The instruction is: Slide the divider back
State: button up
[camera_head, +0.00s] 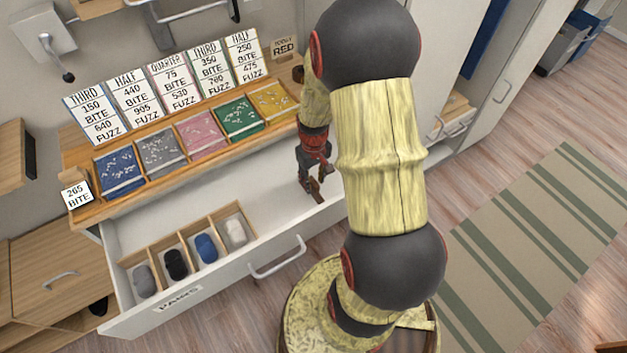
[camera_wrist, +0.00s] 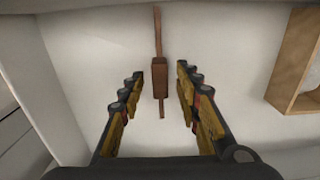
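A thin brown strip with a thicker block (camera_wrist: 160,78) at its middle, seemingly the divider, lies below my gripper in the wrist view. My gripper (camera_wrist: 158,85) is open, with one finger on each side of the block and gaps on both sides. In the head view my gripper (camera_head: 314,180) points down into the right end of the open white drawer (camera_head: 270,190). A small brown part (camera_head: 318,196) shows at its tips, but the fingers and arm hide most of it there.
A wooden tray (camera_head: 218,218) with several compartments holding rolled items fills the drawer's left front; its edge shows in the wrist view (camera_wrist: 290,60). The drawer handle (camera_head: 278,260) faces the front. Above stands a shelf (camera_head: 85,178) of coloured bins and cards. The drawer's middle is bare.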

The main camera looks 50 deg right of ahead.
jog(key=shift+c, duration=0.6)
jog(key=c, duration=0.7)
grip_shut()
